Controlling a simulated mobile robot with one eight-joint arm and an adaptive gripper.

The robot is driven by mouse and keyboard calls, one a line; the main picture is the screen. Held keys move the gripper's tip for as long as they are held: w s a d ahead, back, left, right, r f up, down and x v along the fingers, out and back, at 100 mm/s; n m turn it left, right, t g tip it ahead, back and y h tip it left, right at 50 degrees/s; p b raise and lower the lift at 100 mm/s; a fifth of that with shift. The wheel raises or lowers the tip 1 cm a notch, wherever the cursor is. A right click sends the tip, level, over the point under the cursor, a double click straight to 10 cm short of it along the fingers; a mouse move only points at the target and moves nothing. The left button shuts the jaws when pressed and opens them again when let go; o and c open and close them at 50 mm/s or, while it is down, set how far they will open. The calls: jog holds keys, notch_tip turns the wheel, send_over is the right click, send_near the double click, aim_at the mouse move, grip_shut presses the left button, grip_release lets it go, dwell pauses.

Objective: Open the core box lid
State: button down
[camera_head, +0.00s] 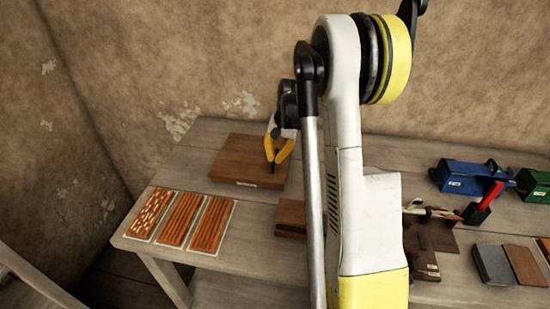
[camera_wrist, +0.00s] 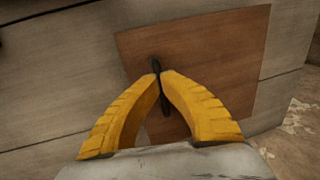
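The core box is a flat brown wooden box (camera_head: 240,158) with a small pale label on its front. It lies on the back left of the table, and its lid looks closed. The lid's brown top (camera_wrist: 225,50) fills the middle of the wrist view. A thin dark handle (camera_wrist: 155,63) stands on the lid. My gripper (camera_head: 274,161) is above the right part of the lid, pointing down. In the wrist view its yellow fingertips (camera_wrist: 160,75) come together with the handle between them. Part of the handle is hidden by the fingers.
Three trays of reddish cores (camera_head: 181,219) lie at the table's front left. A brown block (camera_head: 291,217) sits partly behind my arm. Blue (camera_head: 466,178) and green (camera_head: 533,185) devices stand at right, with flat slabs (camera_head: 508,264) before them. A wall stands behind.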

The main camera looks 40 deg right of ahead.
dwell(0.4)
jog(key=w+a, duration=0.5)
jog(key=w, duration=0.1)
jog(key=w+a+p, duration=0.1)
jog(key=w+a, duration=1)
jog(key=w, duration=0.1)
jog(key=shift+w+a, duration=0.2)
jog(key=shift+a, duration=0.05)
jog(key=c, duration=1.5)
grip_release()
jog(key=shift+f, duration=0.1)
notch_tip(320, 180, up, 12)
jog(key=s+d, duration=0.1)
jog(key=shift+s+d, duration=0.3)
jog(key=shift+s, duration=0.05)
